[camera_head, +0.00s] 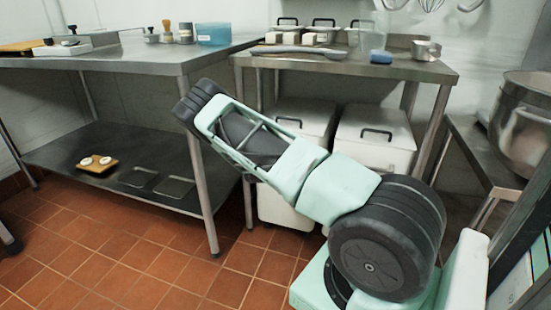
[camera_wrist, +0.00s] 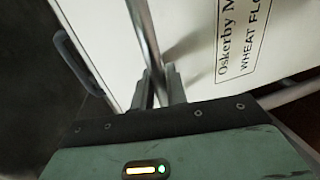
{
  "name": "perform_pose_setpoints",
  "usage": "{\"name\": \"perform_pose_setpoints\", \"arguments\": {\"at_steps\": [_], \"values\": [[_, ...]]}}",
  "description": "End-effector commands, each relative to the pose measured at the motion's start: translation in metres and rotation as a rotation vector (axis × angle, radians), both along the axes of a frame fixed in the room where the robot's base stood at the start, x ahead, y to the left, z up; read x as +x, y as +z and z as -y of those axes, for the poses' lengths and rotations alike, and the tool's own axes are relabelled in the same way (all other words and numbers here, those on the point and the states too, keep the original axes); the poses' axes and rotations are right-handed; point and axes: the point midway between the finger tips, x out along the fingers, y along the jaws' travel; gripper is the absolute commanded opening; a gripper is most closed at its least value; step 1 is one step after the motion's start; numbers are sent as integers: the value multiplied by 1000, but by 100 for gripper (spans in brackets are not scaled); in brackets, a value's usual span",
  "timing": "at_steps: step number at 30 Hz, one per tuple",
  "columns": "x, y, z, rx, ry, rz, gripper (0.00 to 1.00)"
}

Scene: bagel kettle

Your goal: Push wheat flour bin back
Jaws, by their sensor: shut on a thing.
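The wheat flour bin (camera_wrist: 195,35) is a white bin with a black-framed label in the wrist view; part of the label is cut off. A dark handle (camera_wrist: 78,62) shows at its left edge. My gripper (camera_wrist: 160,88) is in front of the bin, with its fingers on either side of a thin metal post (camera_wrist: 143,35), and appears shut on it. In the head view, two white lidded bins (camera_head: 305,118) (camera_head: 375,125) with dark handles stand under the right steel table. My arm covers part of them and hides my gripper; their labels do not show.
The steel table (camera_head: 430,70) above the bins holds small containers, a metal cup (camera_head: 426,49) and a blue item (camera_head: 381,57). Another steel table (camera_head: 130,62) stands at left, with a low shelf. A mixer bowl (camera_head: 525,125) is at right. Tiled floor (camera_head: 120,270) is clear at front left.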

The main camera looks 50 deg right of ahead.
Motion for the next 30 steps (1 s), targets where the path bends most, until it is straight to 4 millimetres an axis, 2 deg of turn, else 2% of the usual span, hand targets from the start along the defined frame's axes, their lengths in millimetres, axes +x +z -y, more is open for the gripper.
{"name": "perform_pose_setpoints", "arguments": {"at_steps": [10,11,12,23,26,30], "values": [[3,3,5,-6,2,4,0],[3,3,5,-6,3,4,20],[3,3,5,-7,3,4,31],[0,4,-4,-2,3,3,32],[-4,7,-17,-1,3,0,32],[-14,14,-46,-1,5,0,32]]}}
